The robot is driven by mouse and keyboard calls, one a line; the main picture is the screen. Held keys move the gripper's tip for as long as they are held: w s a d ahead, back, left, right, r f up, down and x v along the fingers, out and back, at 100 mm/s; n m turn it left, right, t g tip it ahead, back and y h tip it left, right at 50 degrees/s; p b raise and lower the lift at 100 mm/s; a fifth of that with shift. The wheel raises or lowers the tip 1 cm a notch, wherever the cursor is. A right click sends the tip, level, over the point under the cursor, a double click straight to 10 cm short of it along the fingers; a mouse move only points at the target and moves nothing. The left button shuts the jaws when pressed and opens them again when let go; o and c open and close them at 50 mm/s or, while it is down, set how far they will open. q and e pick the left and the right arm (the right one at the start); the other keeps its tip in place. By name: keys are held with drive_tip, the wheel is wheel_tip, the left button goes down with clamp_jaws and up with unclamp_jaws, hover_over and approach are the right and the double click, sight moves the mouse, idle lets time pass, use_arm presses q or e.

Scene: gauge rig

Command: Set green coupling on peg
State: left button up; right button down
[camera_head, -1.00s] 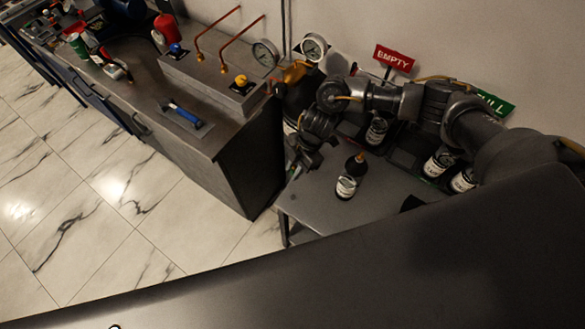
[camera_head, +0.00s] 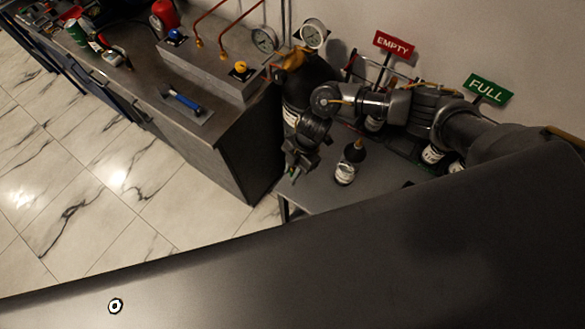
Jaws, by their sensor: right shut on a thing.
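My right gripper (camera_head: 294,173) hangs at the left edge of the small grey table (camera_head: 330,196), left of a dark bottle. It points down and its fingers are small and dark. A small bit of green (camera_head: 291,171) shows at its fingertips. This looks like the green coupling held in the shut jaws, mostly hidden by the fingers. I cannot make out the peg. My left gripper is not in view.
The dark bottle (camera_head: 347,167) stands on the small table. A dark labelled tank (camera_head: 302,85) stands behind my gripper. The grey workbench (camera_head: 215,133) on the left carries a blue-handled tool (camera_head: 183,102) and gauge piping. EMPTY (camera_head: 393,45) and FULL (camera_head: 488,89) signs stand behind my arm.

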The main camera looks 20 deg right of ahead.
drive_tip(key=shift+f+b, duration=1.2)
drive_tip(key=shift+f, duration=0.6)
drive_tip(key=shift+f, duration=0.3)
drive_tip(key=shift+f+b, duration=0.75)
drive_tip(key=shift+f, duration=0.15)
drive_tip(key=shift+f, duration=0.2)
idle(0.4)
drive_tip(key=c, duration=0.9)
unclamp_jaws()
drive_tip(key=shift+o, duration=0.2)
